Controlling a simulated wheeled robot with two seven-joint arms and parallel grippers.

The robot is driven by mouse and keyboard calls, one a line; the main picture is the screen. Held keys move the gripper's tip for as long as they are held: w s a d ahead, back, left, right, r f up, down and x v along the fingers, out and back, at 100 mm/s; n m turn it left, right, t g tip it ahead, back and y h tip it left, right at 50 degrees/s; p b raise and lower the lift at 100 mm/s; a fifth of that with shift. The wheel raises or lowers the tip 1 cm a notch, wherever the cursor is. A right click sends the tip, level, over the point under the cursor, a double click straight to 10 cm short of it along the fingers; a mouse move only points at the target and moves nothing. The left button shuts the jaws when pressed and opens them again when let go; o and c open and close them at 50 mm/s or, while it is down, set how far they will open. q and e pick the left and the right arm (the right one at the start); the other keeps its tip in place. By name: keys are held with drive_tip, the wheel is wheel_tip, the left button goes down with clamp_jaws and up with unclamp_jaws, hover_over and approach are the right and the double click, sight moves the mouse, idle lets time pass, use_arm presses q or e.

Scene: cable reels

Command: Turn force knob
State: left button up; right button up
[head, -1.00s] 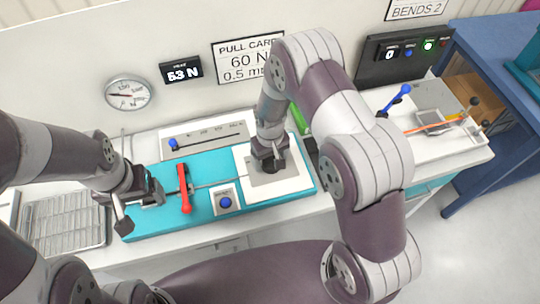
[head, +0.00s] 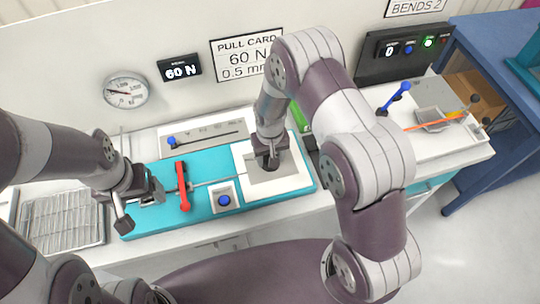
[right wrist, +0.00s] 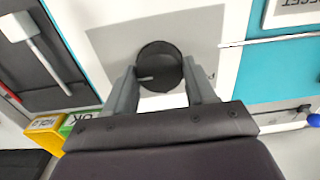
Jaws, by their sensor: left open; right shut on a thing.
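The force knob (right wrist: 160,68) is a round black knob on a white plate (right wrist: 225,50), seen in the right wrist view. My right gripper (right wrist: 163,85) is shut on it, one finger on each side. In the head view my right gripper (head: 266,162) covers most of the knob. The digital display (head: 180,69) on the wall reads 60 N. The pull card (head: 246,58) above also reads 60 N and 0.5 mm, partly hidden by my right arm. My left gripper (head: 152,192) is open at the left end of the teal base, near the red lever.
The teal base (head: 150,222) carries a red lever (head: 183,186), a blue button (head: 224,200) and a thin rod. A slider with a blue knob (head: 172,142) lies behind it. A wire rack (head: 62,218) stands left. A round gauge (head: 125,91) hangs on the wall.

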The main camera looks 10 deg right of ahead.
drive_tip(key=o, duration=1)
drive_tip(key=shift+o, duration=0.2)
wheel_tip(320, 180, up, 13)
drive_tip(key=b, duration=0.2)
drive_tip(key=shift+b, duration=0.3)
drive_tip(key=shift+f, duration=0.1)
